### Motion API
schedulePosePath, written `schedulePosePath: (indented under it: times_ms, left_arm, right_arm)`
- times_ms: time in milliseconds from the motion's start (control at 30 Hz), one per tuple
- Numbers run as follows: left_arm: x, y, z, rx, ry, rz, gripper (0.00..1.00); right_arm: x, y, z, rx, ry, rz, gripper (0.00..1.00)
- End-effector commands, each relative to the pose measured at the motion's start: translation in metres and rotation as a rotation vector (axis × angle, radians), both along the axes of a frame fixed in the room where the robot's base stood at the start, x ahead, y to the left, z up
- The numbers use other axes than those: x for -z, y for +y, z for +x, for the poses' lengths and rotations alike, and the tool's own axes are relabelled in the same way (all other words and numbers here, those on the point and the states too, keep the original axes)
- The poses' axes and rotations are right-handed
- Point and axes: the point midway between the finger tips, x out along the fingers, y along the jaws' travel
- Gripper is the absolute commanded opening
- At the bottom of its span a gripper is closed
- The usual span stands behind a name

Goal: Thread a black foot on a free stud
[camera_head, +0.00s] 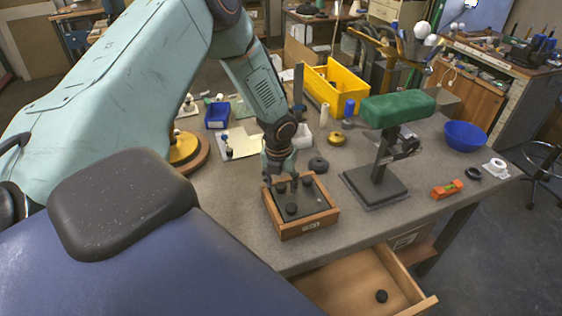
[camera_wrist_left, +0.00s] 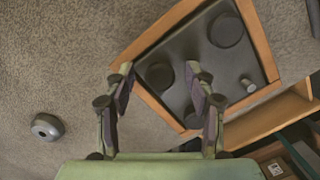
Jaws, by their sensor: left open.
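A wooden tray (camera_head: 304,228) holds a dark plate (camera_head: 314,208) on the table. Black round feet sit on the plate, one at the front (camera_head: 291,209). In the left wrist view, a large foot (camera_wrist_left: 226,30) is near the top corner and another foot (camera_wrist_left: 159,76) shows between the fingers. One more dark round piece (camera_wrist_left: 193,118) is partly hidden by the right finger. A bare metal stud (camera_wrist_left: 247,85) stands near the right corner. My left gripper (camera_wrist_left: 160,88) is open, pointing down over the tray. My right gripper is out of view.
A yellow bin (camera_head: 335,85), blue bowl (camera_head: 465,135) and orange level (camera_head: 447,189) are farther off. The drawer (camera_head: 345,285) stands open in front.

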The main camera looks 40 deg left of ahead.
Motion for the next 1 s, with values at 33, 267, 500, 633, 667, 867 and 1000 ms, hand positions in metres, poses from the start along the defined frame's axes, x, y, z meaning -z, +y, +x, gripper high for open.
schedulePosePath:
  times_ms: [33, 267, 500, 633, 667, 867, 1000]
  left_arm:
    - [0.000, 0.000, 0.000, 0.000, 0.000, 0.000, 0.55]
    - [-0.005, 0.000, 0.000, 0.000, 0.000, -0.001, 0.55]
    - [-0.041, -0.003, -0.004, -0.001, -0.004, -0.003, 0.55]
    - [-0.064, -0.005, -0.007, -0.001, -0.004, -0.002, 0.55]
    - [-0.069, -0.005, -0.008, -0.002, -0.004, -0.002, 0.55]
    - [-0.100, -0.007, -0.012, 0.000, -0.004, -0.001, 0.55]
    - [-0.113, -0.008, -0.014, -0.001, -0.001, -0.001, 0.55]
  right_arm:
    - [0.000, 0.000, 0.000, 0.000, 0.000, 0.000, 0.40]
    - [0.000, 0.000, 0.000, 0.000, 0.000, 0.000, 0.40]
    - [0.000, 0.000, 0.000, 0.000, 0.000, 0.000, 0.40]
    - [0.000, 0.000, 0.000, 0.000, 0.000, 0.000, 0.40]
    - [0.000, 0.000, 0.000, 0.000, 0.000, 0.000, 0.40]
    - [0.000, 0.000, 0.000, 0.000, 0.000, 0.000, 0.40]
    - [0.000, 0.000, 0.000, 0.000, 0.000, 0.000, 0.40]
